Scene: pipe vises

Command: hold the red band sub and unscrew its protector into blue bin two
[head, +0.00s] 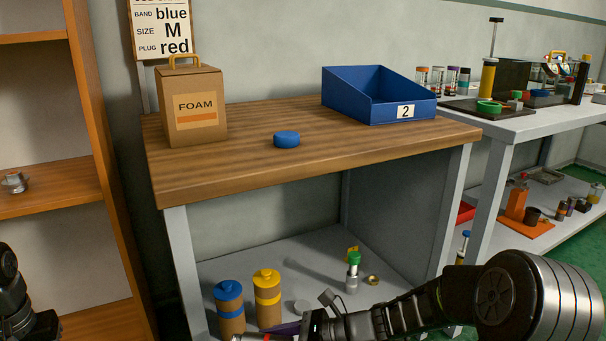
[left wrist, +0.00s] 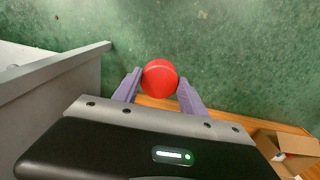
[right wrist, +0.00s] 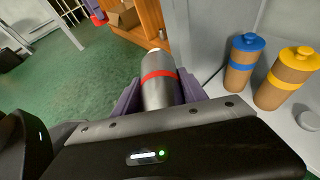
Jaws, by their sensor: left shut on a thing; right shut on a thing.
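The sub, a grey metal cylinder with a red band (right wrist: 160,76), is between the purple fingers of my right gripper (right wrist: 158,95), which is shut on it. In the head view the right gripper (head: 290,331) is at the bottom edge, low in front of the bench, with the sub mostly cut off. My left gripper (left wrist: 160,88) is shut on a round red protector (left wrist: 160,77), over the green floor. The protector is apart from the sub. The left fingers are outside the head view. Blue bin two (head: 350,90) stands at the back right of the wooden bench top.
A foam box (head: 195,105) and a blue round cap (head: 286,138) are on the bench top (head: 240,150). Blue-lidded (head: 230,305) and yellow-lidded (head: 267,298) containers stand on the lower shelf. Wooden shelving (head: 110,180) is at left.

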